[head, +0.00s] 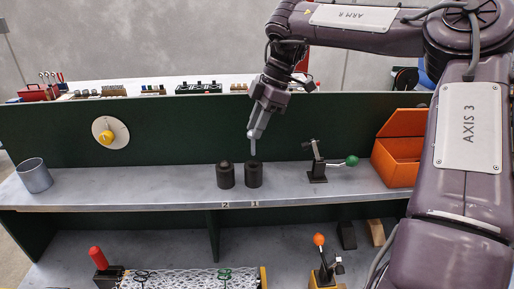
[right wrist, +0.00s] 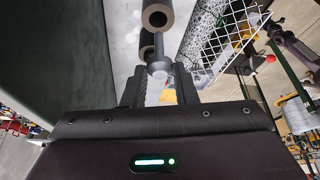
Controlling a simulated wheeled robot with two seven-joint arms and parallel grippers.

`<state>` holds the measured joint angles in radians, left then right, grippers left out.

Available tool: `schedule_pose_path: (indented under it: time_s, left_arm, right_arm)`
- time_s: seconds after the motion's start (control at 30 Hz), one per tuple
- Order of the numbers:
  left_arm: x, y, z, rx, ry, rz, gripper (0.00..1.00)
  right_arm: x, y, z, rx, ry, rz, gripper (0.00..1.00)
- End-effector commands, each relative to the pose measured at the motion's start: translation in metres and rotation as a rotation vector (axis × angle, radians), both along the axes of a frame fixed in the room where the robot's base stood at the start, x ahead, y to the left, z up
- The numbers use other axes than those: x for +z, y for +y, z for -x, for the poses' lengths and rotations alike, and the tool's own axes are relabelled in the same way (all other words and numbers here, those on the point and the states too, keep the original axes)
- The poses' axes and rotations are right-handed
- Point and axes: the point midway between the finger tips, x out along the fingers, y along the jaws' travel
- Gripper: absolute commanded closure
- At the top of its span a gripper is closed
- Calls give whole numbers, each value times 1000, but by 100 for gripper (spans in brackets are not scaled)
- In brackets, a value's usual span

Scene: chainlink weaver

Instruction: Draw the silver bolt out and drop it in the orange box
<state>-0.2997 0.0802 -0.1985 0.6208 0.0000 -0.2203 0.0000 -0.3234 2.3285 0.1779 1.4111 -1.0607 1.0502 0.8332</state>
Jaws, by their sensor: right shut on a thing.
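The silver bolt (head: 253,148) hangs upright from my right gripper (head: 254,133), above the dark cylinder marked 1 (head: 254,176). Its lower end looks just clear of the cylinder's top. In the right wrist view my right gripper (right wrist: 158,88) is shut on the bolt (right wrist: 158,66), and the cylinder's round hole (right wrist: 157,18) shows beyond its tip. A second dark cylinder marked 2 (head: 225,177) stands just to the left. The orange box (head: 397,172) stands open, lid up, at the right end of the shelf. My left gripper is out of view.
A clamp with a green knob (head: 318,163) stands between the cylinders and the box. A grey cup (head: 34,177) is at the shelf's far left. A dark green panel (head: 60,135) rises behind the shelf. The shelf between cup and cylinders is clear.

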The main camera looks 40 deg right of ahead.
Motion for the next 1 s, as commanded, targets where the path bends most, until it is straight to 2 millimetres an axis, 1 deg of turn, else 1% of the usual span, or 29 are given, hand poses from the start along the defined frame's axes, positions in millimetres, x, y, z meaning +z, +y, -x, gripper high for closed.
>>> schedule_pose_path:
  time_s: [0.03, 0.1, 0.2, 0.3, 0.4, 0.6, 1.0]
  left_arm:
    - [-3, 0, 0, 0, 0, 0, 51]
    - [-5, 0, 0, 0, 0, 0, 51]
    - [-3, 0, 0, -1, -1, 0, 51]
    - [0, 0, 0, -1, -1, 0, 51]
    - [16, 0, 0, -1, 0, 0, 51]
    - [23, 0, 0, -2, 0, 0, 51]
    - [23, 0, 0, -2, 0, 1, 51]
  right_arm:
    - [15, -1, -1, -3, -2, 8, 98]
    - [36, 0, -1, -2, -4, 7, 98]
    - [65, 0, -1, -2, -3, 7, 98]
    - [87, 0, 0, -2, -1, 6, 98]
    - [105, 0, 0, -1, 0, 0, 98]
    - [114, 0, 0, -1, 2, -1, 98]
    - [113, 0, 0, -1, 1, -1, 98]
